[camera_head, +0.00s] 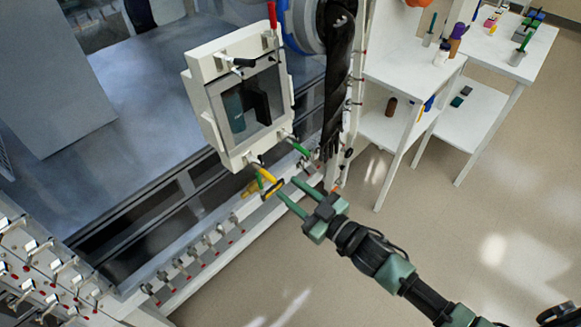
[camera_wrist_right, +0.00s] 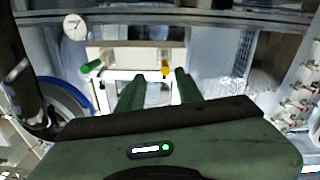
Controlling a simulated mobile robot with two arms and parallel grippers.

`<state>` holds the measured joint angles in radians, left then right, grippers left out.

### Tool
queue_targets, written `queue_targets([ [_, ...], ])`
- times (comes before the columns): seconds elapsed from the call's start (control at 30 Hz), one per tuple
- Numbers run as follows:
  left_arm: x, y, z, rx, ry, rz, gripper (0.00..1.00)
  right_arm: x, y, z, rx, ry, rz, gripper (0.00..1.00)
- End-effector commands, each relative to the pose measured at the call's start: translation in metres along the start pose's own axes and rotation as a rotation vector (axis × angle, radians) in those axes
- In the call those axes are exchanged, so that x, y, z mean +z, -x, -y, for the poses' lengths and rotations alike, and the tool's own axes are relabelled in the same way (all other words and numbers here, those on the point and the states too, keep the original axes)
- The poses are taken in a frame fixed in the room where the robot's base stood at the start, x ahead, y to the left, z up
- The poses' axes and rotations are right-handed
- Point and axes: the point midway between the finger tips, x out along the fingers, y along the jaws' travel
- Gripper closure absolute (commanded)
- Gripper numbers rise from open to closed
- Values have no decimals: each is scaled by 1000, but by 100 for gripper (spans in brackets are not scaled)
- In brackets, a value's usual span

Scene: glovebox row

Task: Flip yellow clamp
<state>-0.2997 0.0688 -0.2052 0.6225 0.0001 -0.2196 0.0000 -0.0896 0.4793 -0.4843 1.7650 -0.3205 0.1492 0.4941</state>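The yellow clamp (camera_head: 267,175) is a yellow-handled toggle clamp at the lower edge of a white framed door with a window (camera_head: 216,114). In the right wrist view the yellow handle (camera_wrist_right: 166,68) shows between the fingertips' directions, nearer the right-hand finger. My right gripper (camera_head: 285,187) is open, with its two green fingers apart and nothing visible between them. Its tips are close to the yellow handle, just below and right of it in the head view. Whether they touch it is unclear. In the right wrist view the gripper (camera_wrist_right: 158,74) points at the door. My left gripper is not in view.
A green-handled clamp (camera_head: 299,148), a red-handled one (camera_head: 272,15) and a black-handled one (camera_head: 240,62) sit around the door. A black glove (camera_head: 340,75) hangs to its right. White shelves (camera_head: 400,75) stand at the right. The floor (camera_head: 450,230) there is clear.

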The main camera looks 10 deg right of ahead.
Motion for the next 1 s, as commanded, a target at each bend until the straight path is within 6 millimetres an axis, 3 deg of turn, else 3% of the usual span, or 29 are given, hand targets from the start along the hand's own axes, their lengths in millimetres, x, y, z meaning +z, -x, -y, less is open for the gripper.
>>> queue_targets([
  [0.3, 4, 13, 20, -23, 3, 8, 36, -5, -46, 0, 0, -2, -5, 65],
  [0.5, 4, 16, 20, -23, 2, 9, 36, -3, -70, 0, 0, 0, -4, 65],
  [0.87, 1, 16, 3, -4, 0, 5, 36, -2, -76, 1, -1, -1, -3, 65],
  [1.0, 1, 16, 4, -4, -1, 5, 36, -2, -76, 0, 0, -1, -3, 100],
])
